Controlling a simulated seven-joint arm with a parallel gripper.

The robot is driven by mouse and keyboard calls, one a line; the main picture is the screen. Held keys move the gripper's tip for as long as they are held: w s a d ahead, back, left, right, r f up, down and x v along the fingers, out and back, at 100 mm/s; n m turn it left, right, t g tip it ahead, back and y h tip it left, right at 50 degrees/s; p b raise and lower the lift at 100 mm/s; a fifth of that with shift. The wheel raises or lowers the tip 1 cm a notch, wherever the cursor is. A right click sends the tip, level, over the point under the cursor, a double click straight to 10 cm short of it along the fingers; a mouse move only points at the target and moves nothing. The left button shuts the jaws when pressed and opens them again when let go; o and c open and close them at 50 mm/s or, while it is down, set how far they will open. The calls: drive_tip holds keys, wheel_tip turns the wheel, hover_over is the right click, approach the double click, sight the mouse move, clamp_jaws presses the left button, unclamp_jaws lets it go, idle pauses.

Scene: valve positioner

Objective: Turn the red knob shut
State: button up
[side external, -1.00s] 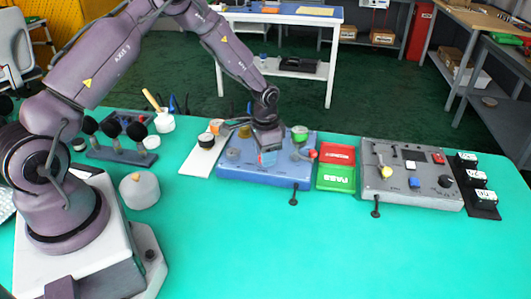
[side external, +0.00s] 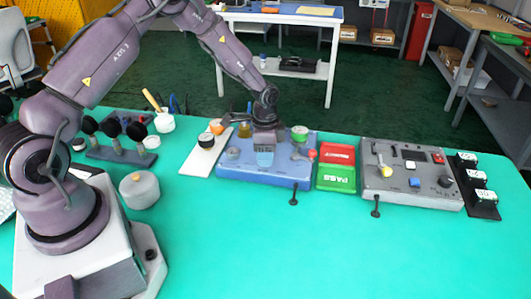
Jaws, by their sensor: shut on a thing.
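My gripper (side external: 265,160) points straight down over the left-middle of the blue valve panel (side external: 235,175). Its pale blue fingers are shut on a small part on the panel's top. That part is almost wholly hidden by the fingers; from its place it appears to be the red knob, but its colour and angle cannot be made out now. A lever with a red ball end (side external: 312,154) sits at the panel's right side, apart from my gripper. A green round part (side external: 299,132) stands at the panel's back right.
A red tray (side external: 340,154) and a green tray (side external: 336,180) lie right of the panel. Further right is a grey control box (side external: 405,195). A white strip with round parts (side external: 197,163) lies to the left. The table's front is clear.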

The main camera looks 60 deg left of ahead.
sight(257, 168)
drive_tip(key=o, duration=0.9)
drive_tip(key=shift+r, duration=0.1)
wheel_tip(257, 168, up, 13)
drive_tip(key=shift+f, duration=0.1)
drive_tip(key=s+d+r+n+t, duration=0.2)
drive_tip(key=s+r, duration=0.3)
drive_tip(key=s, duration=0.3)
drive_tip(key=s+d+r+n+t, duration=0.1)
drive_tip(key=s+d+r+n, duration=0.1)
drive_tip(key=s+d+r, duration=0.2)
drive_tip(key=s+d+r+n+t, duration=0.2)
drive_tip(key=s+r, duration=0.6)
drive_tip(key=s, duration=0.4)
drive_tip(key=shift+d+r+n+t, duration=0.15)
drive_tip(key=shift+d+n, duration=0.1)
drive_tip(key=shift+d, duration=0.15)
drive_tip(key=shift+d+r+n+t, duration=0.15)
drive_tip(key=shift+d+n, duration=0.1)
drive_tip(key=shift+d, duration=0.15)
